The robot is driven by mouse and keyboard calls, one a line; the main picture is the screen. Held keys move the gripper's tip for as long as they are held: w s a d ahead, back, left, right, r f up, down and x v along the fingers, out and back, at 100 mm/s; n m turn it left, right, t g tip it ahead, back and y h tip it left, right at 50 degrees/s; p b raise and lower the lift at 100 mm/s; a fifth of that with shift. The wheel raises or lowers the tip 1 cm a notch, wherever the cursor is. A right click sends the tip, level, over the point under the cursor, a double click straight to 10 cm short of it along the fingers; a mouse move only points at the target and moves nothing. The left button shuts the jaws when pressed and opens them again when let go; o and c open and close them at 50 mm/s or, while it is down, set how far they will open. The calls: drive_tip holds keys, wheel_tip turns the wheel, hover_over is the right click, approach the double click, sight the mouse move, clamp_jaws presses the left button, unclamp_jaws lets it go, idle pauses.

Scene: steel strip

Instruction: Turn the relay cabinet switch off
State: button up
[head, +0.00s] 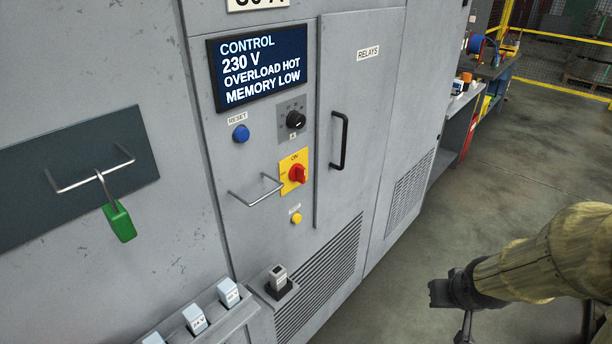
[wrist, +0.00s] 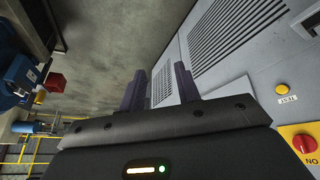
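The red rotary switch (head: 299,174) sits on a yellow plate marked ON on the grey cabinet front, left of the door (head: 362,75) labelled RELAYS. Its knob also shows at the lower right edge of the wrist view (wrist: 305,144), partly cut off. I cannot tell its exact setting. My gripper (head: 440,292) is at the lower right of the head view, over the floor and well apart from the switch. In the wrist view its two dark fingers (wrist: 160,82) stand apart with nothing between them.
A metal bar handle (head: 256,192) juts out just left of the switch. A black knob (head: 295,120), a blue reset button (head: 241,133) and a yellow button (head: 296,218) are nearby. A black door handle (head: 340,140) projects at right. The floor (head: 500,170) right of the cabinet is clear.

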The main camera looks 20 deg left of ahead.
sight(305, 177)
drive_tip(key=w+a+r+n+t+y+p, duration=0.25)
drive_tip(key=w+a+n+y, duration=0.4)
drive_tip(key=w+a, duration=0.65)
drive_tip(key=a+r+n+g+y, duration=0.1)
drive_tip(key=a+r+n+y, duration=0.3)
drive_tip(key=a+y, duration=0.5)
drive_tip(key=shift+w+r+y+p, duration=0.35)
drive_tip(key=shift+r+y+p, duration=0.1)
drive_tip(key=shift+r, duration=0.5)
drive_tip(key=shift+a, duration=0.15)
drive_tip(key=p+x, duration=0.6)
drive_tip(key=x, duration=1.1)
drive_tip(key=shift+a, duration=0.1)
